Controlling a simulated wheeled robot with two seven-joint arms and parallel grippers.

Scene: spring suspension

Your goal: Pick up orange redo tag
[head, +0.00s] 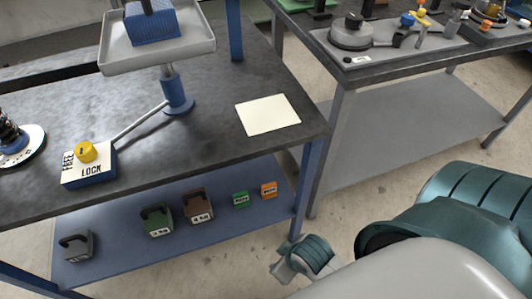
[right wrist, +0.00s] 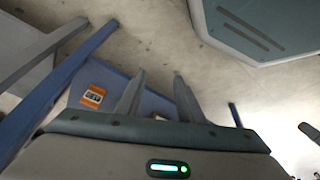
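The orange redo tag (head: 268,190) stands on the blue lower shelf at its right end, beside a green tag (head: 240,200). In the right wrist view the orange tag (right wrist: 93,96) shows left of my fingers, past a blue table leg. My right gripper (head: 285,264) is in front of the shelf, below and right of the tag, and apart from it. In the right wrist view the two fingers of this gripper (right wrist: 157,95) are spread with nothing between them. My left gripper is not in view.
The blue lower shelf (head: 220,225) also holds brown, green and grey handled weights. A blue table leg (head: 308,185) stands just right of the tag. The dark tabletop (head: 215,125) overhangs the shelf and carries a paper sheet (head: 268,115) and a LOCK block (head: 88,172).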

